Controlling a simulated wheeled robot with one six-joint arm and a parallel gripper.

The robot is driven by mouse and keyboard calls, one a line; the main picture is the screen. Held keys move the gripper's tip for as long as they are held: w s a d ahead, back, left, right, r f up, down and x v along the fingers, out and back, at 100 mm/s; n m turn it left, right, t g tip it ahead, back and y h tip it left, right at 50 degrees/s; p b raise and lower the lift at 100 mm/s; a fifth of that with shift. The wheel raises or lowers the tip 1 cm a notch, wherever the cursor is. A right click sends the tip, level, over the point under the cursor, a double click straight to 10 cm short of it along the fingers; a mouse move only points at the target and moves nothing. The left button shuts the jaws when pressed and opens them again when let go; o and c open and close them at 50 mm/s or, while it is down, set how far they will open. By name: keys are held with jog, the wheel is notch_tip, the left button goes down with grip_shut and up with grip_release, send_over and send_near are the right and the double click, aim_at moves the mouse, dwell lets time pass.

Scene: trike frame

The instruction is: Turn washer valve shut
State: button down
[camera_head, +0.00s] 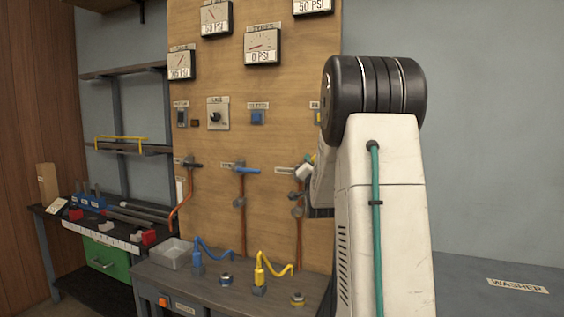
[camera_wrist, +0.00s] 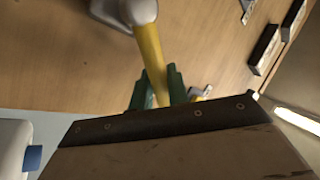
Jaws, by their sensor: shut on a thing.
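A valve with a yellow lever handle (camera_wrist: 148,52) and a grey hub (camera_wrist: 138,10) is on the wooden panel in the wrist view. My gripper (camera_wrist: 156,88) has its green fingers on both sides of the yellow lever and is shut on it. In the head view my arm covers most of this valve and my gripper. I cannot read the valve's label there, nor tell how far the lever is turned.
A black-handled valve (camera_head: 190,163) and a blue-handled valve (camera_head: 246,170) sit to the left on the panel (camera_head: 220,140). A WASHER label (camera_head: 517,286) lies at right.

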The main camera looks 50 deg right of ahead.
jog(key=shift+s+d+f+m+g+h, duration=0.15)
jog(key=shift+s+f+m+g+h, duration=0.2)
jog(key=shift+f+m+g+h, duration=1.5)
jog(key=shift+s+d+r+m+g+h, duration=0.2)
jog(key=shift+m+g+h, duration=0.55)
jog(key=shift+m, duration=2.55)
jog(key=shift+s+d+f+m+g+h, duration=0.1)
jog(key=shift+s+f+m+g+h, duration=0.35)
jog(key=shift+f+m+g+h, duration=1.4)
jog(key=shift+a+r+m+t+y, duration=0.1)
jog(key=shift+r+m+t+y, duration=0.45)
jog(key=shift+r+m, duration=0.35)
jog(key=c, duration=1.4)
grip_release()
jog(key=v, duration=0.7)
jog(key=shift+a+f, duration=0.2)
jog(key=shift+a, duration=0.15)
